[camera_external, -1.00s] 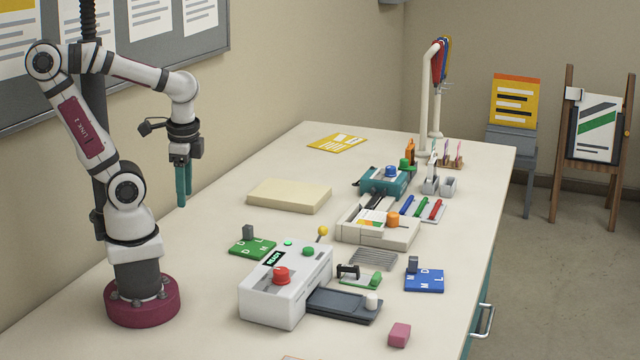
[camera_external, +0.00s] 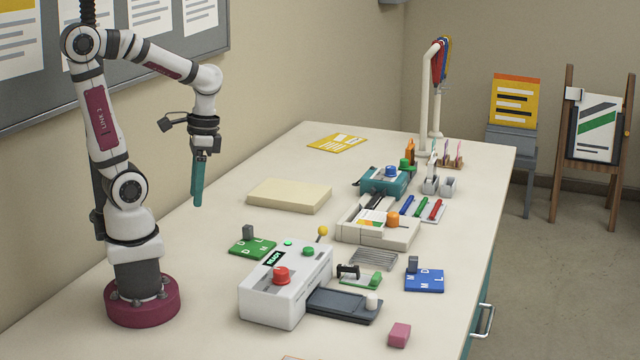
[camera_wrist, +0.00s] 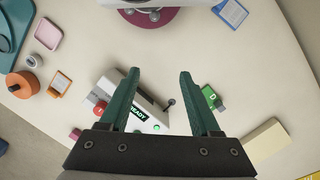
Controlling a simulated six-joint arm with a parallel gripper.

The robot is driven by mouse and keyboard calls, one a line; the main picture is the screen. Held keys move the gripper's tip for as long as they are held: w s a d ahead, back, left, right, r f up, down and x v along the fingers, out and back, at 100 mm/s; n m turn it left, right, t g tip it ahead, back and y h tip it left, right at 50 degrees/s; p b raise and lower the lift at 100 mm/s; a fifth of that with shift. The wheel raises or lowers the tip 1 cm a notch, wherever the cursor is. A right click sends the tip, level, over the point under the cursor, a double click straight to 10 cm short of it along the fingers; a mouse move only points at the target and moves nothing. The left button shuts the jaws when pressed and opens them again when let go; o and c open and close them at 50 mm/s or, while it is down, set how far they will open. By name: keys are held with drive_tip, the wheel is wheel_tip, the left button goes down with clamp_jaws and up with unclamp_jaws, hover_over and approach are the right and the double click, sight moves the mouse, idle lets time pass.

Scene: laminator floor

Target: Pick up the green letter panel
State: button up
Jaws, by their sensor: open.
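The green letter panel (camera_external: 252,246) lies flat on the table, left of the white machine, with white letters and a grey block handle (camera_external: 249,232) standing on it. In the wrist view, the panel (camera_wrist: 210,96) shows just right of the right finger, partly hidden by it. My gripper (camera_external: 197,204) hangs above the table, up and to the left of the panel in the external view, fingers pointing down. In the wrist view, my gripper (camera_wrist: 160,72) has its two fingers well apart with nothing held between them.
The white machine (camera_external: 287,288) with a red button stands right beside the panel. A cream block (camera_external: 288,196) lies farther back. A blue letter panel (camera_external: 424,281) lies at the right. Table between my base and the green panel is clear.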

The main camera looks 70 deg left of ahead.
drive_tip(key=w+a+f+n+h, duration=0.4)
drive_tip(key=w+n+h, duration=0.2)
drive_tip(key=w+n, duration=0.25)
drive_tip(key=n+t+h, duration=0.4)
drive_tip(key=n+t, duration=0.7)
drive_tip(key=n, duration=0.8)
approach(244, 227)
drive_tip(key=w, duration=0.1)
drive_tip(key=w+d+f, duration=0.1)
drive_tip(key=w+f, duration=0.1)
drive_tip(key=shift+w+d+f, duration=0.1)
drive_tip(key=shift+d+f, duration=0.05)
drive_tip(key=shift+d, duration=0.25)
drive_tip(key=shift+f+n, duration=0.25)
drive_tip(key=shift+f, duration=0.05)
drive_tip(key=x, duration=0.7)
drive_tip(key=shift+d+r, duration=0.25)
clamp_jaws()
